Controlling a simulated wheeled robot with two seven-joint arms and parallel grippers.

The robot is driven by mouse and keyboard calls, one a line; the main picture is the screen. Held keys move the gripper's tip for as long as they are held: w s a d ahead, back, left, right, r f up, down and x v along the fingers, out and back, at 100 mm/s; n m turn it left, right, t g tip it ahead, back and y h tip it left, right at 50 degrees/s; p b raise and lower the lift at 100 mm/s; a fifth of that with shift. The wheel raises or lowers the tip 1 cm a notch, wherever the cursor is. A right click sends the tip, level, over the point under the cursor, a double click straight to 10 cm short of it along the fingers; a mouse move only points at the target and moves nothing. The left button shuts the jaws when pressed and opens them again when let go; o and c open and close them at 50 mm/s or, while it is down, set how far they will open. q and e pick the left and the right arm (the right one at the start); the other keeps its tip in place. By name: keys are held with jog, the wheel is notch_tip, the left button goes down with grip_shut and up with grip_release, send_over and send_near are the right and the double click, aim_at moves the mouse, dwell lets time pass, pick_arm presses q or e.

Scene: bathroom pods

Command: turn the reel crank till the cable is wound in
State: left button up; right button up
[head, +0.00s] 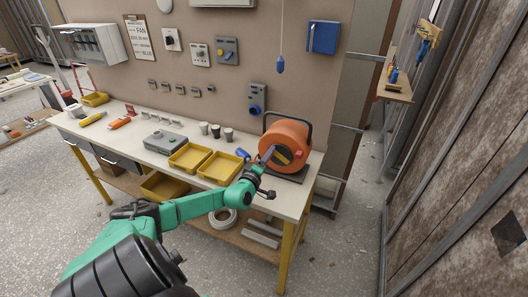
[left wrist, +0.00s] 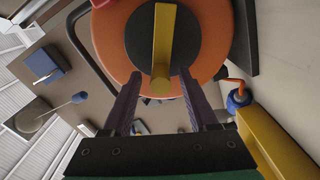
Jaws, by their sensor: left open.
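The orange cable reel (head: 289,134) stands on a dark base at the right end of the workbench. Its yellow crank (head: 283,157) is on the dark hub facing me and also shows in the left wrist view (left wrist: 162,40). My left gripper (head: 268,156) is at the reel's front. In the left wrist view its two fingers (left wrist: 160,76) are apart, one on each side of the crank's knob end; contact cannot be told. A blue plug (left wrist: 238,100) on a short orange piece of cable lies beside the reel. The cable inside the reel is hidden. My right gripper is out of view.
Two yellow trays (head: 214,168) and several small cups (head: 216,131) stand on the bench (head: 146,137) left of the reel. A blue pull handle (head: 281,65) hangs above the reel. The wall panel behind carries switches and sockets. Open floor lies right of the bench.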

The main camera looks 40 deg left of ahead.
pick_arm(q)
jog(key=p+v, duration=0.2)
jog(key=v, duration=1.2)
jog(key=shift+s, duration=0.2)
jog(key=shift+d, duration=0.15)
jog(key=s+a+f+n+g+y+b, duration=0.1)
jog(key=s+a+f+n+g, duration=0.25)
jog(key=f+n, duration=0.35)
jog(key=s+a+f+n+g+y, duration=0.1)
jog(key=s+a+f+n+g, duration=0.25)
jog(key=f+n, duration=0.4)
jog(key=s+a+f+n+g+y+b, duration=0.1)
jog(key=s+a+f+n+g, duration=0.25)
jog(key=f+n, duration=0.4)
jog(key=s+d+f+n+g+h, duration=0.3)
jog(key=s+d+f+n+g, duration=0.1)
jog(key=s+f+n, duration=0.7)
jog(key=s+d+f+n+h+b, duration=0.1)
jog(key=s+d+f+n+h, duration=0.2)
jog(key=d+f+n, duration=0.4)
jog(key=s+d+f+n+g+h+b, duration=0.1)
jog(key=s+d+f+n+h, duration=0.1)
jog(key=s+d+f+n, duration=0.4)
jog(key=d+f+n, duration=0.2)
jog(key=d+n, duration=0.3)
jog(key=d, duration=0.5)
jog(key=shift+s+n+h, duration=0.3)
jog(key=shift+h, duration=0.1)
